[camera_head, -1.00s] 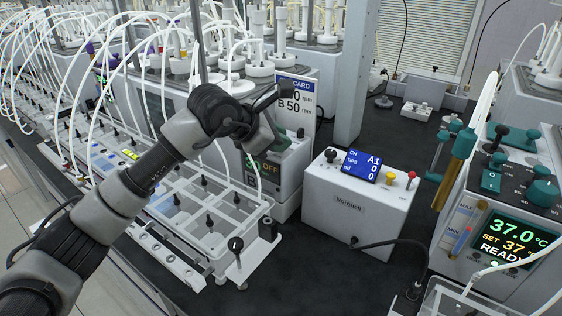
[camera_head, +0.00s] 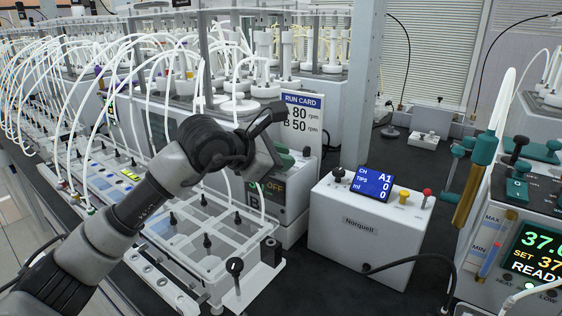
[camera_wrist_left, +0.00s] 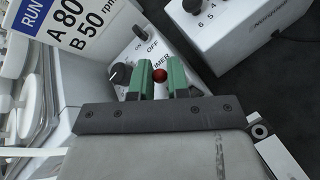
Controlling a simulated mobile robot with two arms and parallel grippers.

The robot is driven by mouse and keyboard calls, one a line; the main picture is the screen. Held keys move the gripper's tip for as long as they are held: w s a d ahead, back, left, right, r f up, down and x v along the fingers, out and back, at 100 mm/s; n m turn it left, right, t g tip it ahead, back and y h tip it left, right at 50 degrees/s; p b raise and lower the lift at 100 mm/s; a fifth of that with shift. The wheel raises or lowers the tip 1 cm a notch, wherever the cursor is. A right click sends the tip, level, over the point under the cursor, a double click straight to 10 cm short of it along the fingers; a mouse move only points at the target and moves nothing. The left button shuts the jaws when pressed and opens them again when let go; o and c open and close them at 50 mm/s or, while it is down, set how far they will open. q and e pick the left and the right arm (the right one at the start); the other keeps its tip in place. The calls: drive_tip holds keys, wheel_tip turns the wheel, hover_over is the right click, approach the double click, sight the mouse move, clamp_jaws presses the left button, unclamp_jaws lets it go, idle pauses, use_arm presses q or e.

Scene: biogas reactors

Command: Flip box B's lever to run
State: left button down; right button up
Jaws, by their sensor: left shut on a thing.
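In the left wrist view, the two green fingers are closed around a small red ball knob (camera_wrist_left: 160,75), which looks like the lever's tip. The word OFF (camera_wrist_left: 153,47) is printed on the panel beyond the fingers. A black dial (camera_wrist_left: 120,74) sits left of the fingers. The lever's shaft is hidden. My right gripper is not in view.
The run card (camera_head: 302,120), reading A 80 and B 50 rpm, stands behind box B. The white Norquell box (camera_head: 365,235) is close on the right. A clear-lidded tray (camera_head: 195,238) and many white tubes lie to the left.

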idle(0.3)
use_arm(q)
drive_tip(key=c, duration=1.1)
unclamp_jaws()
